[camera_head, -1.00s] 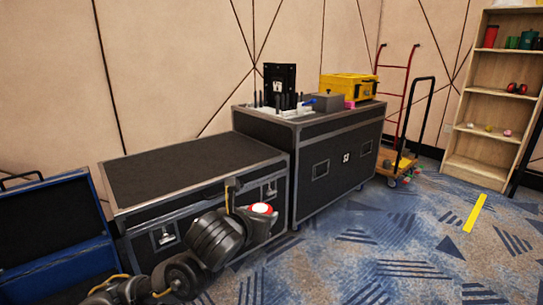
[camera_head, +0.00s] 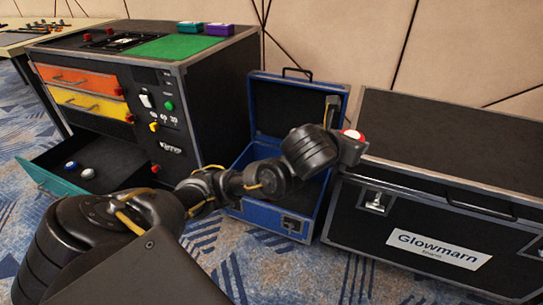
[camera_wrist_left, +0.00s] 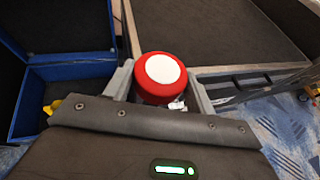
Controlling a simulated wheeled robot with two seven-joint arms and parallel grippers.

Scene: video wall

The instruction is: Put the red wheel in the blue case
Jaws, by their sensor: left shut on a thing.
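The red wheel (camera_wrist_left: 160,80), with a white round face, is held between the fingers of my left gripper (camera_wrist_left: 158,88). In the head view the red wheel (camera_head: 352,134) shows at the end of my left arm, beside the left gripper (camera_head: 342,142). The blue case (camera_head: 268,212) stands open on the floor, with its lid raised against the wall. My left arm crosses in front of it and hides part of its inside. In the left wrist view the blue case (camera_wrist_left: 68,70) is at the left, with a small yellow thing in it. My right gripper is not in view.
A black case labelled Glowmarn (camera_head: 455,190) stands right of the blue case. A black cabinet (camera_head: 215,105) with orange and yellow drawers stands left of it.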

